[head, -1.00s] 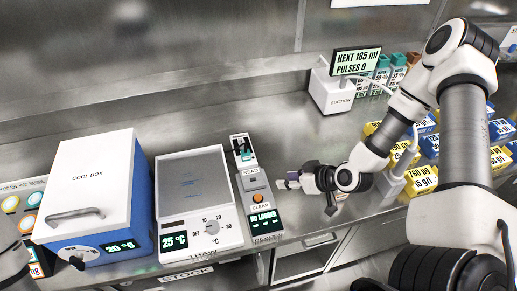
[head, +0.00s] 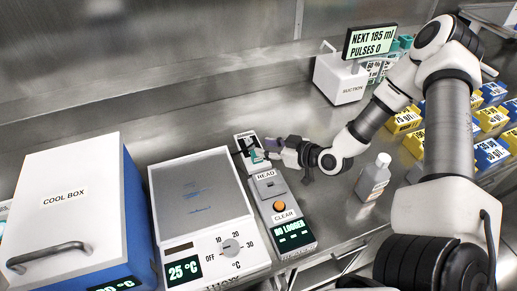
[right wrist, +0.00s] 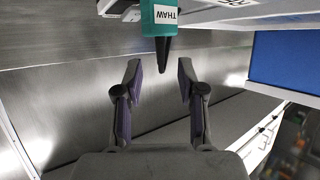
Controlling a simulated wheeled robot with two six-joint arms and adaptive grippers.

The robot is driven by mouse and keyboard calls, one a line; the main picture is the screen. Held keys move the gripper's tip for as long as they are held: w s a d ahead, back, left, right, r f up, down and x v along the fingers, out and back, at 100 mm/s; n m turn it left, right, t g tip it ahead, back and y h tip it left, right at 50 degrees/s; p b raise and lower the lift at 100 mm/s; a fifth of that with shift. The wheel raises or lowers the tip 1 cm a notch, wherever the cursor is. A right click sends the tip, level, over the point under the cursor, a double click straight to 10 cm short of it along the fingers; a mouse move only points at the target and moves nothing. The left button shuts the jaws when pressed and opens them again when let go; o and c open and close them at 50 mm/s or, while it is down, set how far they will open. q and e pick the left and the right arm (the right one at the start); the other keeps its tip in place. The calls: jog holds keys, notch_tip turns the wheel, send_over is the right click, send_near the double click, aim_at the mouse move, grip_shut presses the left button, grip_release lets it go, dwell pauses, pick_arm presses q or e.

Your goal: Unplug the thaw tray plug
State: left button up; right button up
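The thaw tray plug (right wrist: 162,18) is a teal block labelled THAW with a black tapered tail. In the head view the teal plug (head: 257,155) sits at the small white socket unit (head: 240,142) behind the READ box. My right gripper (right wrist: 160,68) is open and empty, with its fingertips on either side of the plug's tail and the teal body just beyond them. I cannot tell whether they touch. In the head view the right gripper (head: 272,146) is beside the plug, partly hiding it. The thaw tray (head: 239,232) is white with a grey plate. My left gripper is out of view.
The READ/CLEAR box (head: 270,190) stands right of the thaw tray. The cool box (head: 70,190) is at left. A bottle (head: 372,178) stands near my right forearm. The suction unit (head: 338,80) and several yellow and blue boxes are farther right. Bare bench lies behind the tray.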

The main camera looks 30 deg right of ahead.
aim_at(257, 144)
jog(key=x, duration=0.3)
jog(key=shift+w+a+f, duration=0.1)
jog(key=shift+f, duration=0.05)
jog(key=shift+w+a+f, duration=0.1)
jog(key=shift+w+a, duration=0.05)
jog(key=shift+w, duration=0.25)
grip_shut()
jog(key=shift+w+r, duration=0.1)
jog(key=shift+r, duration=0.3)
jog(key=shift+r+p, duration=1.65)
jog(key=shift+r, duration=0.05)
